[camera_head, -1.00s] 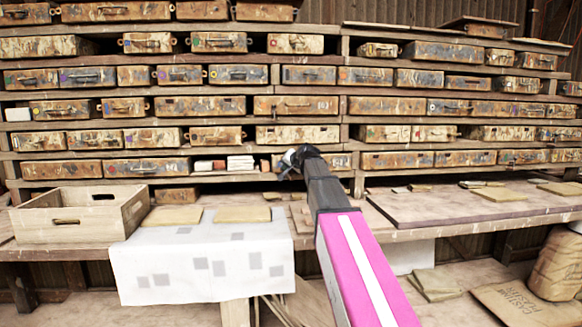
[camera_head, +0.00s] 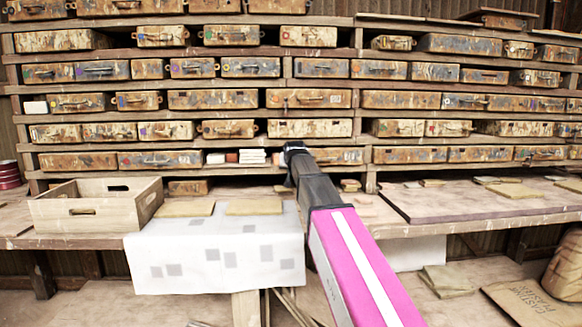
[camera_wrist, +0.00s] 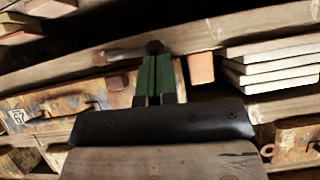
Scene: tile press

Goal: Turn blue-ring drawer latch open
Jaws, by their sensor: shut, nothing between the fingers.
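My gripper (camera_wrist: 158,80), with green fingers, is shut and empty in the wrist view. Its tips are beside a brown rod-like piece (camera_wrist: 125,52) with a dark end; I cannot tell whether this is the latch or whether they touch. A worn drawer (camera_wrist: 60,110) with a handle and a pale label lies left of the fingers. In the head view my gripper (camera_head: 292,155) is in front of the lowest drawer row, partly covering a drawer (camera_head: 340,156). A drawer with a small bluish mark (camera_head: 250,67) sits higher up. I cannot clearly tell which drawer has the blue ring.
White stacked tiles (camera_wrist: 275,65) and a reddish block (camera_wrist: 201,68) are close by the fingers. A wooden crate (camera_head: 95,210) and a white cloth (camera_head: 215,255) are on the bench below. Shelf boards run close above and below the drawers.

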